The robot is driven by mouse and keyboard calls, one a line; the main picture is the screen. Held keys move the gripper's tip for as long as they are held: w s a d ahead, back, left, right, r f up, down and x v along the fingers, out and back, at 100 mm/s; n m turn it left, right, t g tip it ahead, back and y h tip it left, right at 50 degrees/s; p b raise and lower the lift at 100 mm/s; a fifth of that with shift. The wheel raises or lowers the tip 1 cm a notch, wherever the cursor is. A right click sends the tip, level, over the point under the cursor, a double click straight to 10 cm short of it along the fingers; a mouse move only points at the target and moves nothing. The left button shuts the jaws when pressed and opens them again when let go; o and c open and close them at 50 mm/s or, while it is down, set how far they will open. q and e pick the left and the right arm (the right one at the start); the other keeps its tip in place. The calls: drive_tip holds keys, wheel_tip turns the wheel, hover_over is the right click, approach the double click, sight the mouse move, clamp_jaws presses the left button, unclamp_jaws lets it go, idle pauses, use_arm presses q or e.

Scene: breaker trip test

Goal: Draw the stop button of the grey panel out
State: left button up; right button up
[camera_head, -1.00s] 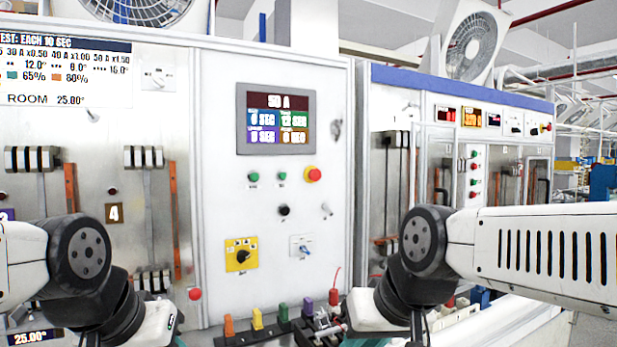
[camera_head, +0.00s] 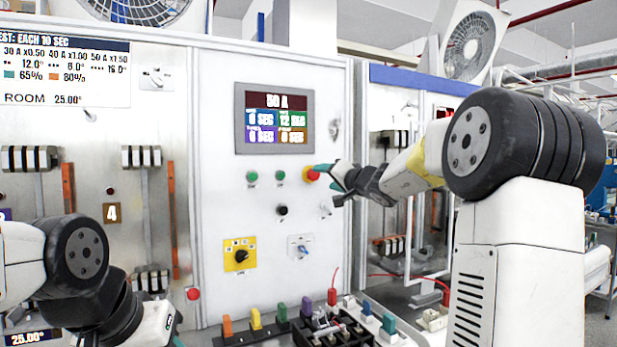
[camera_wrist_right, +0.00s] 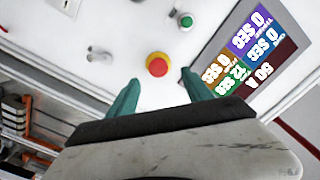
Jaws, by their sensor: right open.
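The stop button (camera_head: 312,174) is a red mushroom head on a yellow ring, on the panel face below the right end of the screen. In the right wrist view the red button (camera_wrist_right: 157,65) shows between and just beyond my two teal fingertips. My right gripper (camera_head: 333,178) is open and empty, close to the button from the right; its fingertips (camera_wrist_right: 158,92) look apart from it. The grey panel (camera_head: 225,130) is pale and upright. My left arm is at the lower left; its fingers are mostly cut off by the lower edge, with a little teal showing.
Two green buttons (camera_head: 252,176), a black knob (camera_head: 282,210), a small metal toggle (camera_head: 325,211) and a yellow rotary switch (camera_head: 241,255) are on the same panel. The screen (camera_head: 274,119) is above. Coloured terminals (camera_head: 256,319) stand along the lower front.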

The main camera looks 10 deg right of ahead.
sight(315, 175)
drive_tip(key=x, duration=0.5)
drive_tip(key=d+x, duration=0.1)
drive_tip(key=x, duration=0.2)
drive_tip(key=shift+w+a+r, duration=0.1)
drive_tip(key=shift+w+r, duration=0.05)
drive_tip(key=shift+w, duration=0.05)
clamp_jaws()
idle(1.2)
